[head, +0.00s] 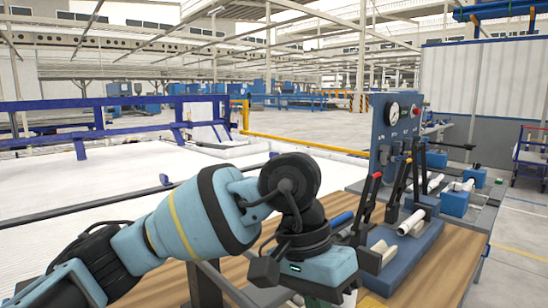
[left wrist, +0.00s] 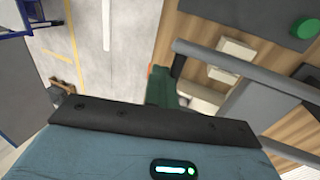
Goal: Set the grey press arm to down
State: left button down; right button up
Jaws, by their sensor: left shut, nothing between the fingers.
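My left gripper shows in the left wrist view as a teal body with a dark front plate and shut, green fingers (left wrist: 163,85). In the head view its teal housing is at lower centre, and the fingers are mostly hidden below it. A grey bar (left wrist: 245,68) crosses the left wrist view to the right of the fingers; it may be the press arm, but I cannot tell its position. In the head view, grey metal (head: 207,285) shows beside my forearm, partly hidden by it. My right gripper is not in view.
A blue fixture (head: 412,250) with several dark levers, tipped red, yellow and blue, and white pipes stands right of my gripper. A gauge panel (head: 392,130) rises behind it. The wooden tabletop (head: 450,260) is clear at front right. A green button (left wrist: 303,25) shows in the left wrist view.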

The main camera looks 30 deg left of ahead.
pick_arm(q)
jog(key=shift+w+a+r, duration=0.1)
jog(key=shift+w+a, duration=0.05)
jog(key=shift+a, duration=0.05)
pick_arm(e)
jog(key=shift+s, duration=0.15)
